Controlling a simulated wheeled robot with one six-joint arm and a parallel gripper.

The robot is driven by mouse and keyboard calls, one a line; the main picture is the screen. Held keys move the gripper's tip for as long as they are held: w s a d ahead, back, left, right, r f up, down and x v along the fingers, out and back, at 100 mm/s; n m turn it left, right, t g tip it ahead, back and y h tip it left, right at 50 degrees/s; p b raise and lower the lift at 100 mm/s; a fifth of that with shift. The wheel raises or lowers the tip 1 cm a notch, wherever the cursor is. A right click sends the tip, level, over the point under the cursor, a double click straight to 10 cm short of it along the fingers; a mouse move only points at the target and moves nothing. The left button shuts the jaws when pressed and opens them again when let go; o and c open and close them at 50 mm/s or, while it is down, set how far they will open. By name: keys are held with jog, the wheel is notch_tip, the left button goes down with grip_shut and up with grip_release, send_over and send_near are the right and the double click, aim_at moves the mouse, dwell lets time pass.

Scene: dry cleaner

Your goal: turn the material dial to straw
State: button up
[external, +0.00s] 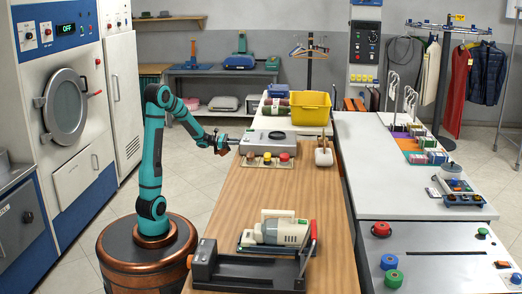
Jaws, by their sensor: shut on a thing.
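My teal arm reaches from the left to a grey box (266,145) on the wooden counter. My dark gripper (232,143) is at the left side of this box, shut on a small part there that I take to be the material dial. The dial is mostly hidden by the gripper and too small to read. I cannot make out its pointer or the straw mark. A dark round disc with a pale rim (277,135) sits on top of the box.
Brown, red and yellow knobs (284,157) stand along the box's front. A pale brush-like tool (323,153) lies to its right. A yellow bin (310,108) is behind. A handheld steamer (284,230) lies nearer on the counter, with bare wood between.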

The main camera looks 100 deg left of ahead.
jog(key=m, duration=2.2)
jog(key=shift+f, duration=0.1)
dwell(0.5)
jog(key=o, duration=1)
jog(key=shift+c, duration=0.2)
jog(key=s, duration=1.7)
jog(key=shift+s, duration=0.25)
